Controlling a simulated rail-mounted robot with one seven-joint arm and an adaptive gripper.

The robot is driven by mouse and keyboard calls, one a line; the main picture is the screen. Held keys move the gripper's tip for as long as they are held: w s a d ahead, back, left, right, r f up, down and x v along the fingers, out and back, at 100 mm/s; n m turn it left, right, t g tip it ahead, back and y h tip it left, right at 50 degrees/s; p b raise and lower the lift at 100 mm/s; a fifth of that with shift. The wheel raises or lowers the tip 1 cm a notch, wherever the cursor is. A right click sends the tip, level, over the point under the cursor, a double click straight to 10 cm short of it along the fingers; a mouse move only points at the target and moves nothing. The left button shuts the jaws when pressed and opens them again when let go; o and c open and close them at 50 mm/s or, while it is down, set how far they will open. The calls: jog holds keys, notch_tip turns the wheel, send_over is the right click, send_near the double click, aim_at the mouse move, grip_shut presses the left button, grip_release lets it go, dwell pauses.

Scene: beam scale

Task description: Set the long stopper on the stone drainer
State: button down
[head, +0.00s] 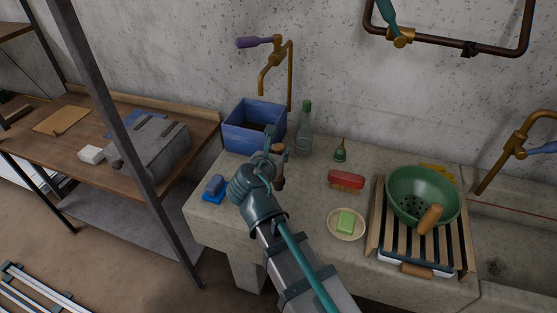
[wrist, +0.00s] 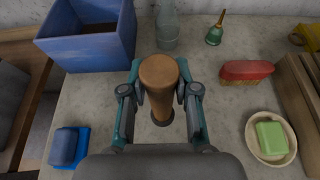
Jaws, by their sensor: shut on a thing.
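My gripper (head: 271,168) is shut on a brown, cork-like long stopper (head: 279,174), which stands upright between the fingers. In the wrist view the gripper (wrist: 160,100) has a finger on each side of the stopper (wrist: 159,75). The stopper has a dark ring at its lower end. It is over the left part of the stone drainer (head: 298,185), the grey slab that also shows in the wrist view (wrist: 225,110). I cannot tell whether its lower end touches the stone.
A blue bin (head: 252,128), glass bottle (head: 304,135), small green bell-shaped thing (head: 340,153), red brush (head: 346,179), soap dish (head: 333,230) and blue block (head: 214,187) surround the gripper. A green colander (head: 405,186) sits on a slatted rack (head: 376,229) at right. Stone between them is bare.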

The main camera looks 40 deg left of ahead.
jog(key=shift+w+a+f+p, duration=0.1)
jog(key=shift+w+f+p, duration=0.05)
jog(key=shift+f, duration=0.8)
jog(key=shift+w+a+f+p, duration=0.1)
jog(key=shift+f+p, duration=0.05)
jog(key=shift+f, duration=0.9)
jog(key=c, duration=0.9)
grip_release()
jog(key=shift+o, duration=0.2)
jog(key=b+v, duration=0.1)
jog(key=v, duration=1.1)
jog(key=shift+a, duration=0.1)
